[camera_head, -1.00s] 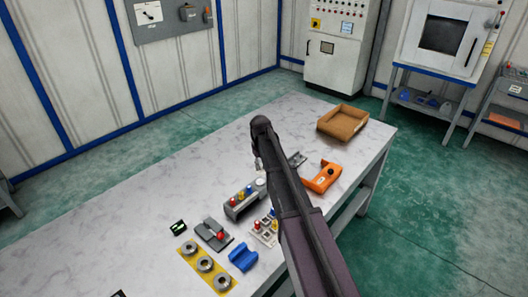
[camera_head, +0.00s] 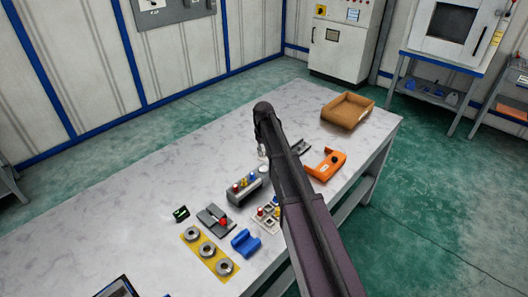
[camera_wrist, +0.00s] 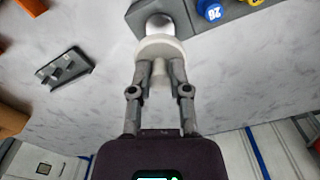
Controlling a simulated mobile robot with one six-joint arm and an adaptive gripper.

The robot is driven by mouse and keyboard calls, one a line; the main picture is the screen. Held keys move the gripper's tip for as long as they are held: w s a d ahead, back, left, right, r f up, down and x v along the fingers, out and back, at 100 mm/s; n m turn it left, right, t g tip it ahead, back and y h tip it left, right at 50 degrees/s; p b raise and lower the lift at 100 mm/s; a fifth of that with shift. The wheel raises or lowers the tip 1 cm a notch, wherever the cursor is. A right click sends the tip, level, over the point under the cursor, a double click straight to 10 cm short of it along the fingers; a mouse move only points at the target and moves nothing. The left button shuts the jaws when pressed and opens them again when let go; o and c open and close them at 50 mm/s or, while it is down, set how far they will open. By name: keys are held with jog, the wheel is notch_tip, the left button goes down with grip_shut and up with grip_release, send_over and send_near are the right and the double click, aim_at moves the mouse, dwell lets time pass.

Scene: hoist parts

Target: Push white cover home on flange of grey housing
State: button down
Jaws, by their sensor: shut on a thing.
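The grey housing (camera_head: 247,190) stands on the table with red, yellow and blue plugs along its top. In the wrist view its grey end (camera_wrist: 133,17) is at the top, with a pale round flange (camera_wrist: 160,22). My gripper (camera_wrist: 160,66) is shut on the white cover (camera_wrist: 160,46), a round white piece in front of the flange. I cannot tell whether cover and flange touch. In the head view my gripper (camera_head: 262,151) is just beyond the housing's flange end, and my arm hides part of it.
An orange bracket (camera_head: 325,165) and a dark grey part (camera_head: 300,147) lie right of my arm. A brown tray (camera_head: 347,110) is at the far end. A blue cradle (camera_head: 245,242), yellow strip with rings (camera_head: 207,250) and grey block (camera_head: 215,220) lie nearer. The table's left side is clear.

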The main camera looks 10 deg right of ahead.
aim_at(263, 169)
jog(key=shift+f+b, duration=2.55)
jog(key=shift+f, duration=0.2)
jog(key=shift+f+b, duration=0.65)
jog(key=shift+f, duration=0.05)
dwell(3.8)
jog(key=c, duration=0.5)
grip_release()
